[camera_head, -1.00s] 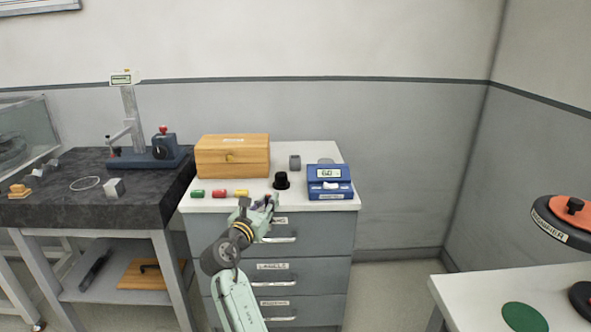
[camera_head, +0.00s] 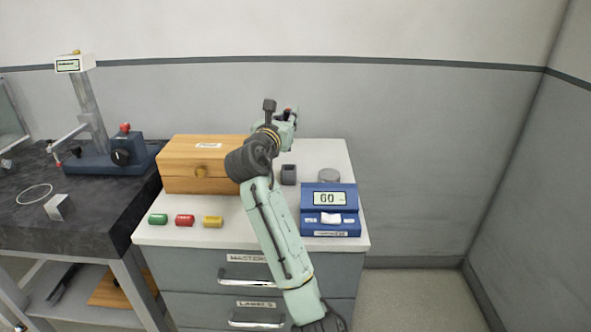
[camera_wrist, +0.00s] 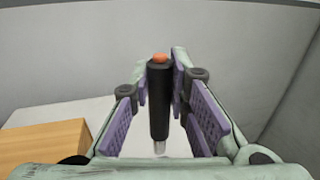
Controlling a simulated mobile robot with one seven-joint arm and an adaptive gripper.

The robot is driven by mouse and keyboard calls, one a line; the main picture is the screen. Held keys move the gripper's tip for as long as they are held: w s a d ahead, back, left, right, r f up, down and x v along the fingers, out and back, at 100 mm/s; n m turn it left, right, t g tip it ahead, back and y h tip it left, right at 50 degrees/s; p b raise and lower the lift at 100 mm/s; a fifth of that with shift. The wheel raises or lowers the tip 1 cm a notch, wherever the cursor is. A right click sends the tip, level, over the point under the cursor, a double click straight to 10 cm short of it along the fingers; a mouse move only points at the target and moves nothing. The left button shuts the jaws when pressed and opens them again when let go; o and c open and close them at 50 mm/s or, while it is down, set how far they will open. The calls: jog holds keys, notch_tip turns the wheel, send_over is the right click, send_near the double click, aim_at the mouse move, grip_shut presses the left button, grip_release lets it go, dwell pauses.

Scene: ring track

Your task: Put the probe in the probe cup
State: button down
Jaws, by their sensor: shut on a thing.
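The probe (camera_wrist: 159,100) is a dark rod with an orange cap on top and a pale metal tip below. It stands upright in the wrist view. My gripper (camera_wrist: 163,90) is shut on it between purple pads. In the head view my gripper (camera_head: 287,117) is raised above the back of the white cabinet top, and the probe is hard to make out there. A small grey cup with a dark opening (camera_head: 288,175), which looks like the probe cup, stands below my gripper, right of the wooden box. The probe is apart from it.
The wooden box (camera_head: 200,178) is left of my arm. Green (camera_head: 158,219), red (camera_head: 185,220) and yellow (camera_head: 213,221) cylinders lie in front of it. A blue meter (camera_head: 331,222) reading about 60 and a grey round piece (camera_head: 329,176) stand at right. The wall is behind.

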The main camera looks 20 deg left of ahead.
notch_tip(320, 180, down, 10)
jog(key=shift+r+p, duration=0.1)
jog(key=shift+p, duration=0.9)
jog(key=c, duration=1.5)
grip_release()
jog(key=shift+c, duration=0.2)
